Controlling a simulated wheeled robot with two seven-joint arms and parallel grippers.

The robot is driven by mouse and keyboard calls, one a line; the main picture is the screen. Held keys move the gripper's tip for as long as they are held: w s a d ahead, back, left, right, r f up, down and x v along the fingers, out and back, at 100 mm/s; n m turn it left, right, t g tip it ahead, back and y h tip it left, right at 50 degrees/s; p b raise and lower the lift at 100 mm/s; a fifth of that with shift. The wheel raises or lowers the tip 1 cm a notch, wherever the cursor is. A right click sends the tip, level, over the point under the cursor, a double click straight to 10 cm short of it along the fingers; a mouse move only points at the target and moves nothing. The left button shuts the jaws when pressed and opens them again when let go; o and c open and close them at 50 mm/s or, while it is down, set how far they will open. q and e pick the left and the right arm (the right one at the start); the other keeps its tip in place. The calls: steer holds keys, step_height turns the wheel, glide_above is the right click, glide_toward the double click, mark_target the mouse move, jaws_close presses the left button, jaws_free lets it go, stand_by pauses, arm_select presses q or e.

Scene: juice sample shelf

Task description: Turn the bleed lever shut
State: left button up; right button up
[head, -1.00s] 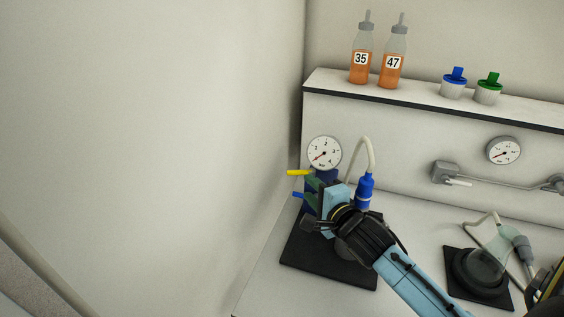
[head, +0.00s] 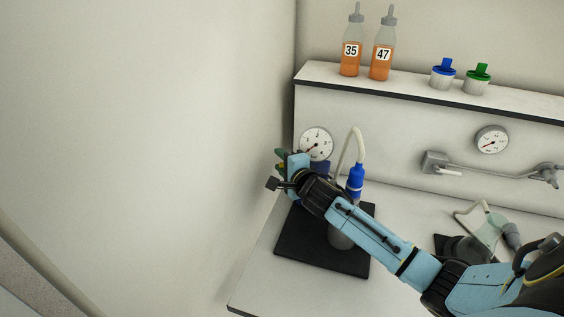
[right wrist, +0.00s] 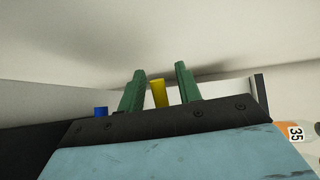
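The yellow lever (right wrist: 158,93) stands between the two green fingers of my right gripper in the right wrist view, with a visible gap on each side. My right gripper (right wrist: 160,88) is open; it also shows in the head view (head: 281,160), at the left of the gauge, where it hides most of the levers. A blue lever end (right wrist: 101,112) shows outside the fingers, to the left. I cannot tell which lever is the bleed lever. The round gauge (head: 316,141) sits above the blue pump body (head: 320,167), which is partly hidden. My left gripper is not in view.
A blue cylinder with a pale hose (head: 355,180) stands close to my right arm. Beneath is a black base (head: 305,250). The wall (head: 150,140) is close on the left. The shelf (head: 400,94) holds two orange bottles (head: 351,60) and two capped jars (head: 443,78).

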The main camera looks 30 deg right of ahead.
jaws_close()
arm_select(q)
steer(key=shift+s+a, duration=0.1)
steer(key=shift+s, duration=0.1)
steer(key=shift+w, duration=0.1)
